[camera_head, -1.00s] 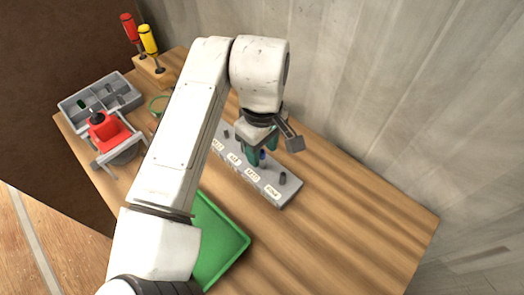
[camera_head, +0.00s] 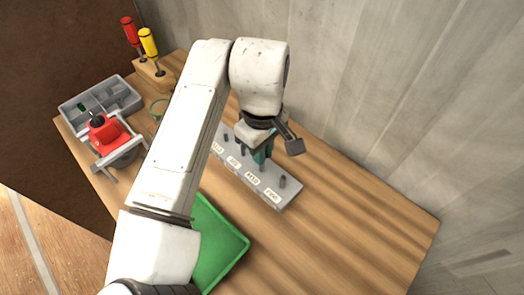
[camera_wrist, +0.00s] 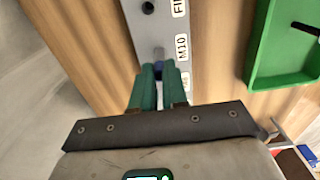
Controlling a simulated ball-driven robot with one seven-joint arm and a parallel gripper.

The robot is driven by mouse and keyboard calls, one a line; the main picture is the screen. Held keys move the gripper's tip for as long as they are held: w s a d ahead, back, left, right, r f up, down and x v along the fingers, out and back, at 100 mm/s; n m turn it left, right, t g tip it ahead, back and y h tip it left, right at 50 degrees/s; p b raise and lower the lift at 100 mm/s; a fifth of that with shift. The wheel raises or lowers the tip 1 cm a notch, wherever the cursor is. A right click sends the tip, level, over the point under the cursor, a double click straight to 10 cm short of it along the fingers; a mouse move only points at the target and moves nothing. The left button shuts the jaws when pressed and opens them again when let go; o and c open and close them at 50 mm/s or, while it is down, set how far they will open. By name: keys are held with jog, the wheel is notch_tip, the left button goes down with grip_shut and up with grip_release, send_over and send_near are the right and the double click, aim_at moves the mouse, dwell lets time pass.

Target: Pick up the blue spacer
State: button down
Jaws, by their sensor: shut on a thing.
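The fingers hide the spacer there. I cannot tell how far the spacer is clear of the peg. The rack also shows in the wrist view (camera_wrist: 145,32), with white labels along one side.
A green tray (camera_head: 240,245) lies at the table's front. A red-and-grey clamp-like tool (camera_head: 105,132), a grey compartment box (camera_head: 128,92) and a wooden block (camera_head: 150,72) with red and yellow screwdrivers stand at the left. The right table surface is bare; a wall runs behind.

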jog(key=shift+r, duration=0.6)
jog(key=s+a+r+b, duration=0.1)
jog(key=s+a+r, duration=0.1)
jog(key=s+r, duration=0.9)
jog(key=s, duration=0.2)
jog(key=shift+s+a+r, duration=0.25)
jog(key=shift+s+r, duration=0.05)
jog(key=shift+s, duration=0.05)
